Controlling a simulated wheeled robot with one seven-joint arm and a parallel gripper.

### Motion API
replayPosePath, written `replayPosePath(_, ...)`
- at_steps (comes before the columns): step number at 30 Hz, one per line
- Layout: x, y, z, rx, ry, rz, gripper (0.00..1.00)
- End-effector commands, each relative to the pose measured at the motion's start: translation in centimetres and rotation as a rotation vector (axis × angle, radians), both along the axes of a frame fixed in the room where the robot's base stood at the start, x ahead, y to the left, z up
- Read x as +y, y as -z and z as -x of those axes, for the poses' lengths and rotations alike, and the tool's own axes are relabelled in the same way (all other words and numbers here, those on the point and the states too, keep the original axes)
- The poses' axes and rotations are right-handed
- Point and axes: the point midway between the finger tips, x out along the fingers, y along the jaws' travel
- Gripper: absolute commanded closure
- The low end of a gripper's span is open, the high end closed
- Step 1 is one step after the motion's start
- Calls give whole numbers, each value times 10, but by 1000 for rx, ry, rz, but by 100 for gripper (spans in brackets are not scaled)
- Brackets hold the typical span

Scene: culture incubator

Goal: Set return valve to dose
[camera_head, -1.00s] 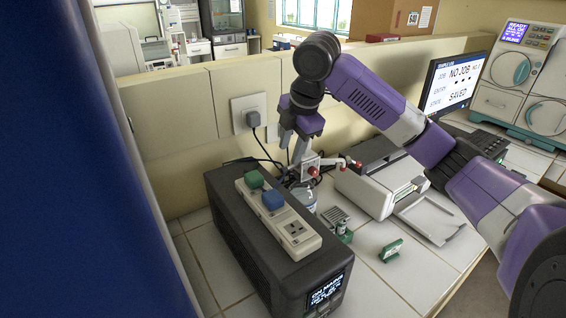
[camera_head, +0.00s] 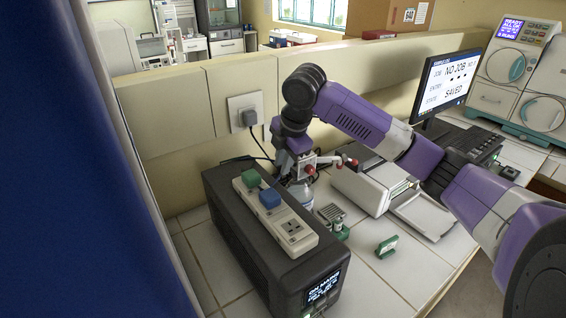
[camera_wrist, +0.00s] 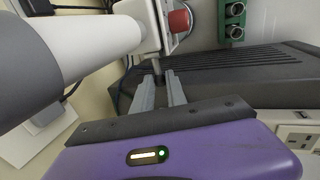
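A white valve block (camera_head: 316,161) with red ends stands behind the black power unit, above a clear bottle (camera_head: 303,194). I take this block to be the return valve; no label on it is readable. In the wrist view, the white block (camera_wrist: 146,12) with a red knob (camera_wrist: 180,20) is at the top, joined to a thick white cylinder on the left. My gripper (camera_wrist: 160,77) has its two grey fingers apart, just below the block. A short dark stem (camera_wrist: 157,68) shows between or just beyond the fingertips; contact cannot be told. In the head view, my gripper (camera_head: 287,164) is beside the valve, partly hidden.
The black power unit (camera_head: 240,245) with a socket strip (camera_head: 303,240) stands in front. Green fittings (camera_head: 387,246) lie on the tiled bench to the right, before a white printer-like device (camera_head: 362,188). A wall plug (camera_head: 249,117) and cables are behind my gripper.

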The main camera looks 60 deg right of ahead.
Motion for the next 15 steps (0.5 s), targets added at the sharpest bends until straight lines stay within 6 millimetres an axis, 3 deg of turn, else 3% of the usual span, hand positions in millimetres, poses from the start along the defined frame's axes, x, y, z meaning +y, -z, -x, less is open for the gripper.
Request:
replayPosePath(8, 2, 3, -1, 13, -3, 26, 100)
replayPosePath(15, 7, 15, -4, 115, -7, 244, 100)
